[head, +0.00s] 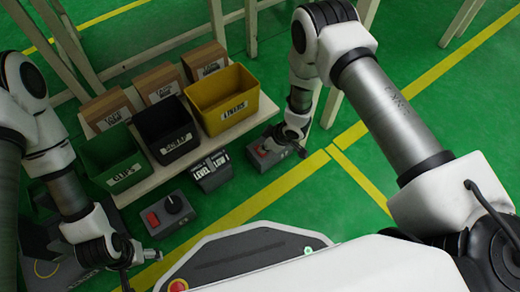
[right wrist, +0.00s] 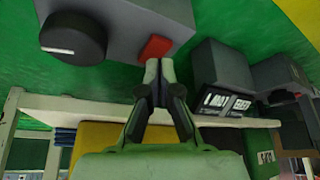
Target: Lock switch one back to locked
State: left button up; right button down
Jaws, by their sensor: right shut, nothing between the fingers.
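Two grey switch boxes stand low in the head view, a left one (head: 181,222) and a right one (head: 268,163). Each carries a red block; I cannot read which is switch one. My right gripper (head: 299,149) is at the right box and partly hides its top. In the right wrist view that box (right wrist: 125,14) shows a black knob (right wrist: 75,38) with a white mark and a red block (right wrist: 155,48). My shut, empty fingertips (right wrist: 159,72) are close to the red block; contact is unclear. My left gripper (head: 145,256) is below the left box; its fingers are too small to judge.
A dark sign box reading LEVEL LOW (head: 211,171) stands between the switch boxes. Behind it, a pale shelf (head: 142,187) holds green (head: 115,160), black (head: 165,130) and yellow (head: 222,98) bins, with cardboard boxes behind. Green floor with yellow lines is free at right.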

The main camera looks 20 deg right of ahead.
jog(key=shift+f+b, duration=0.55)
jog(key=shift+f, duration=0.35)
dwell(0.9)
notch_tip(320, 180, up, 7)
jog(key=p, duration=0.6)
jog(key=shift+r+p, duration=0.1)
jog(key=shift+p, duration=0.25)
